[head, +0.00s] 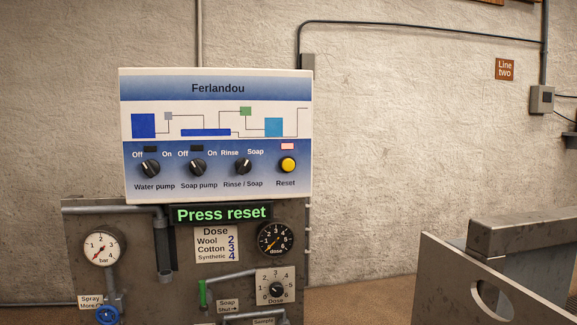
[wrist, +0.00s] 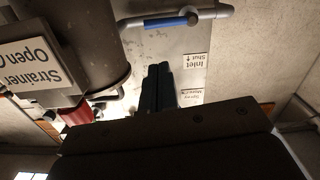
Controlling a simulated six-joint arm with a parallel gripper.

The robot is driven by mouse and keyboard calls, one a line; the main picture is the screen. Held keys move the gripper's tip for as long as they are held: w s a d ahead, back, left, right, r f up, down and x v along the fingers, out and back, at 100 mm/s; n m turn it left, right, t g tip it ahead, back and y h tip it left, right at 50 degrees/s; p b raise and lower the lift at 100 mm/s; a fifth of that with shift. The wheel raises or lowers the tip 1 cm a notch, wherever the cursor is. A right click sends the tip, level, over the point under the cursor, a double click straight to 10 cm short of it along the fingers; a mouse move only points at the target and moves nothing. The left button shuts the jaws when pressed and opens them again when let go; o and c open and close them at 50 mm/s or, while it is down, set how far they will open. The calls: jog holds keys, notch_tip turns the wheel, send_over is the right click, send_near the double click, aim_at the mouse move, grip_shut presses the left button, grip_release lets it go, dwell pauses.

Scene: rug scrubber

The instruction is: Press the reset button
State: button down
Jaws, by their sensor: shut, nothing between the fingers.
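The yellow round reset button (head: 288,165) is at the right of the Ferlandou control panel (head: 218,187), above the label "Reset". A small pale pink lamp (head: 287,146) sits above it. A green-lettered display (head: 221,214) below the panel reads "Press reset". My gripper (wrist: 159,70) shows only in the wrist view, with its dark fingers shut together and empty. The button and panel are not visible in the wrist view, and my gripper is not visible in the head view.
Three black knobs, the middle one the soap pump knob (head: 198,167), are left of the button. Gauges, pipes and a blue valve wheel (head: 107,316) are below. In the wrist view, a dark cylinder (wrist: 92,45) labelled "Strainer" and a blue-handled pipe (wrist: 165,21) are near my fingers.

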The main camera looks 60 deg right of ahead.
jog(key=shift+w, duration=0.1)
jog(key=w+d+r+m+g+y, duration=0.1)
jog(key=w+d+r+m+y, duration=0.15)
jog(key=r, duration=0.45)
jog(key=w+d+r+m+g+y, duration=0.15)
jog(key=r+m, duration=0.25)
jog(key=r, duration=0.4)
jog(key=s+d+r+h, duration=0.2)
jog(key=s+d+r, duration=0.2)
jog(key=d+r, duration=0.4)
jog(key=s+d+r+h, duration=0.2)
jog(key=s+d+r, duration=0.2)
jog(key=d+r, duration=0.45)
jog(key=s+d+r+h, duration=0.6)
jog(key=s+d+r, duration=0.65)
jog(key=r, duration=0.25)
jog(key=s+d+r+n+t+h, duration=0.2)
jog(key=s+r+n+h, duration=0.3)
jog(key=s+r, duration=1)
jog(key=s, duration=0.3)
jog(key=shift+r, duration=0.35)
